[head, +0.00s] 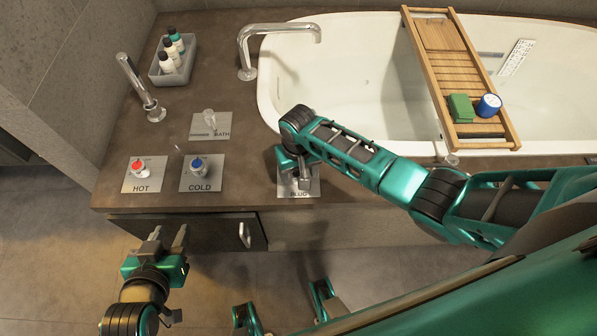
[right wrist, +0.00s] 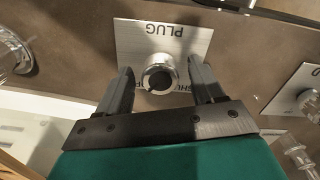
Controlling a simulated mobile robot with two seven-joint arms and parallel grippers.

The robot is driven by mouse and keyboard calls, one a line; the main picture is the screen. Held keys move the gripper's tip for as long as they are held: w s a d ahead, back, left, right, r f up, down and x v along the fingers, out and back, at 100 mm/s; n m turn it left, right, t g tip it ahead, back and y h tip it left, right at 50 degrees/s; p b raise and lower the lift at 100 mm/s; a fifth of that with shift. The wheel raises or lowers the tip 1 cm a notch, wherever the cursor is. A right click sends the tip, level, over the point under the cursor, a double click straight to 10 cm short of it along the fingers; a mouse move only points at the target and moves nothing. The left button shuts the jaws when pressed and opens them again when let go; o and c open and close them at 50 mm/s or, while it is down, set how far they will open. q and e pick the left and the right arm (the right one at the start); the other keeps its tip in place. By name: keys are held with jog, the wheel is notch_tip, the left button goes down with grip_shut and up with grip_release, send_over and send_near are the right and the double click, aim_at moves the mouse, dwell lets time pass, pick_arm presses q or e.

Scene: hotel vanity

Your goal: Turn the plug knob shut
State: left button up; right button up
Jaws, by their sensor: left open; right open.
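The plug knob (right wrist: 160,76) is a round silver knob with a dark centre on a pale plate (right wrist: 133,35) marked PLUG, which appears upside down in the right wrist view. My right gripper (right wrist: 160,70) is open, with one finger on each side of the knob. I cannot tell whether either finger touches it. Smaller lettering beside the knob is partly covered by the knob and fingers. In the head view the plug plate (head: 313,187) shows at the counter's front edge, and my right gripper hides the knob. My left gripper (head: 169,236) is open and empty in front of the counter.
Left of the plug plate are the red HOT knob (head: 138,167), blue COLD knob (head: 197,165) and BATH lever (head: 209,118). The bathtub (head: 330,85) carries a wooden caddy (head: 447,60).

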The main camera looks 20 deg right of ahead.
jog(key=c, duration=1.1)
jog(key=shift+o, duration=0.2)
